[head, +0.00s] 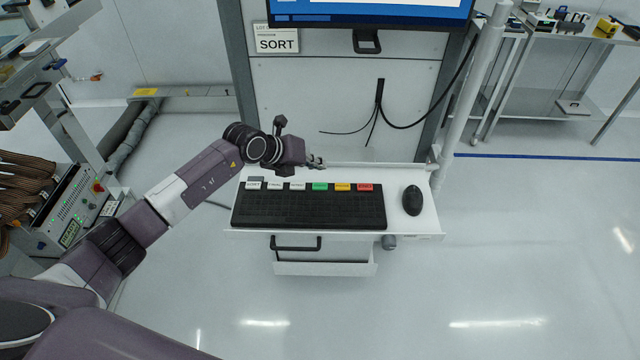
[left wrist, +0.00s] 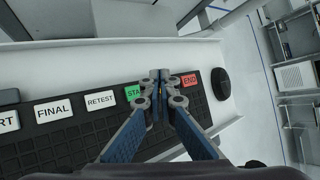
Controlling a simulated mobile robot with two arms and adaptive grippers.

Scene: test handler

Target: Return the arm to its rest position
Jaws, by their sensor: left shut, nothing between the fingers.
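My left arm reaches in from the left in the head view. Its gripper (head: 316,161) hovers over the back edge of the keyboard shelf (head: 426,222), above the row of labelled keys. In the left wrist view the gripper's fingers (left wrist: 160,77) are shut together with nothing between them. They hide part of the key row, between the green key (left wrist: 133,92) and the red END key (left wrist: 190,80). The black keyboard (head: 308,212) lies on the shelf. My right gripper is in neither view.
A black mouse (head: 412,200) lies right of the keyboard. A monitor (head: 370,12) hangs above, beside a SORT sign (head: 277,38). A pale post (head: 470,85) stands right of the shelf. A machine with brown cables (head: 70,215) is at left. Open floor lies at right.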

